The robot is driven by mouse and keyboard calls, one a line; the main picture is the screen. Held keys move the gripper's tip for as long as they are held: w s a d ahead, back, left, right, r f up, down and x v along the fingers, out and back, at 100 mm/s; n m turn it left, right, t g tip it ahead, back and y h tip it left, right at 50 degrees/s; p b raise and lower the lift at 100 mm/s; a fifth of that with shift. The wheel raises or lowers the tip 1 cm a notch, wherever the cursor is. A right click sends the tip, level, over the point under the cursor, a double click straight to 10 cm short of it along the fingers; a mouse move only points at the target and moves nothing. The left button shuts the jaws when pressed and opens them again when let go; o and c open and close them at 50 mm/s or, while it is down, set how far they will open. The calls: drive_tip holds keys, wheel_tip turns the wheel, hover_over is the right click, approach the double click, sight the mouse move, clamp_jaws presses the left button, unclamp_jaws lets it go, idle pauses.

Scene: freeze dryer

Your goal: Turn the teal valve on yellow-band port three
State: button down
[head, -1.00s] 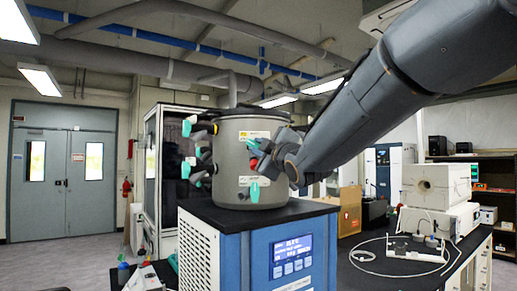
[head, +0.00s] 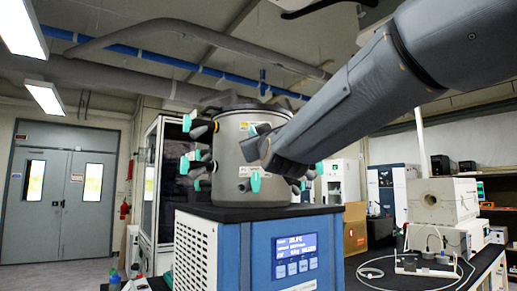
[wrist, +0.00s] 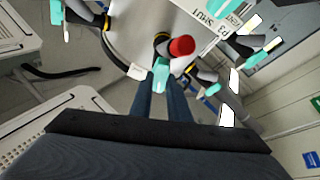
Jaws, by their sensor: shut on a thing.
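In the wrist view, a teal valve (wrist: 160,68) sits between the tips of my gripper (wrist: 163,82), which is shut on it.
Other teal valves (head: 255,182) (head: 187,123) stick out around the drum, close to my arm. The blue and white dryer cabinet (head: 290,250) is below. White equipment (head: 440,200) and a cable stand on the right bench.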

drive_tip(key=shift+a+f+m+t+h, duration=0.15)
drive_tip(key=shift+m+h, duration=0.6)
drive_tip(key=shift+m, duration=0.8)
drive_tip(key=shift+a+m+t+h, duration=0.1)
drive_tip(key=shift+m+t+h, duration=0.15)
drive_tip(key=shift+m+h, duration=0.9)
drive_tip(key=shift+m, duration=0.6)
drive_tip(key=c, duration=1.7)
unclamp_jaws()
drive_tip(key=b+v, duration=0.2)
drive_tip(key=v, duration=0.5)
drive_tip(key=shift+s+d+f, duration=0.1)
drive_tip(key=shift+s+f, duration=0.05)
drive_tip(key=shift+s, duration=0.2)
